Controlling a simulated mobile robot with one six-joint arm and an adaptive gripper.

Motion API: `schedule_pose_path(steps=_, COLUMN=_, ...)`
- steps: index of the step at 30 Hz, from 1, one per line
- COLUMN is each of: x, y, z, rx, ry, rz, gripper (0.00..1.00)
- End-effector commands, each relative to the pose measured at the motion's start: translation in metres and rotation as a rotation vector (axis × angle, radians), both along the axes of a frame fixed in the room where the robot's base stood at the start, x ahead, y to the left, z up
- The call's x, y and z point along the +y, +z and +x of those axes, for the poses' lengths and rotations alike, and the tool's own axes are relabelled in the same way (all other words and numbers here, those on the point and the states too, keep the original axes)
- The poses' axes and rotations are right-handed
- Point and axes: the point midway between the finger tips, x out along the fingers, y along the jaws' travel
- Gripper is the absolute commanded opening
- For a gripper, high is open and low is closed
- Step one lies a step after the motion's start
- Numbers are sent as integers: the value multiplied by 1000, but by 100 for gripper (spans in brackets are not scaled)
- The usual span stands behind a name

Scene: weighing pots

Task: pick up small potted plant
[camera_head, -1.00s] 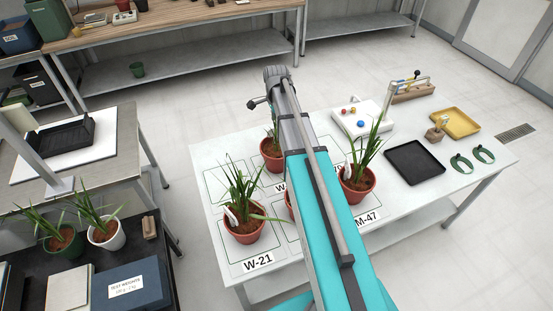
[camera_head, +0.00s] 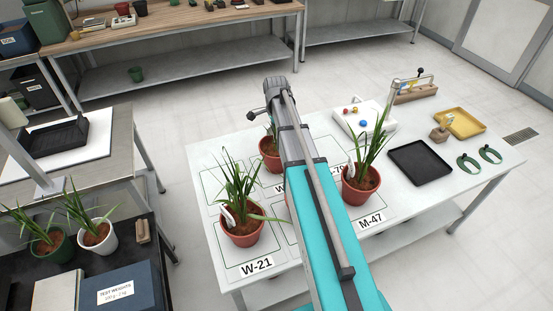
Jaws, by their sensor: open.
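Several green-leaved plants in terracotta pots stand upright on the white table (camera_head: 470,190). One potted plant (camera_head: 242,232) stands behind label W-21 (camera_head: 257,267). Another potted plant (camera_head: 361,187) stands behind label M-47 (camera_head: 370,221). A third potted plant (camera_head: 270,158) stands further back, partly covered by my arm. Which one is the small plant I cannot tell. My arm reaches over the table's middle. My gripper (camera_head: 257,113) shows only as a dark part beside the wrist, above and behind the third plant; it is open, and no plant is seen in it.
A black tray (camera_head: 420,164), a yellow tray (camera_head: 462,123), green rings (camera_head: 468,164) and a white device with coloured knobs (camera_head: 350,119) occupy the table's right and back. At left, a dark bench holds two more potted plants (camera_head: 60,245) (camera_head: 97,237) and a blue box (camera_head: 125,285).

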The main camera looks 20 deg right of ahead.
Motion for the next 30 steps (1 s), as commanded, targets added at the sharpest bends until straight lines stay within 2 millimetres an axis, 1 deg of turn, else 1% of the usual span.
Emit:
schedule_pose_path(steps=14, x=0, y=-3, z=0, rx=0, ry=1, rz=0, gripper=56)
schedule_pose_path(steps=20, x=-1, y=-13, z=0, rx=0, ry=1, rz=0, gripper=56)
schedule_pose_path(steps=30, x=-3, y=-39, z=1, rx=0, ry=1, rz=0, gripper=56)
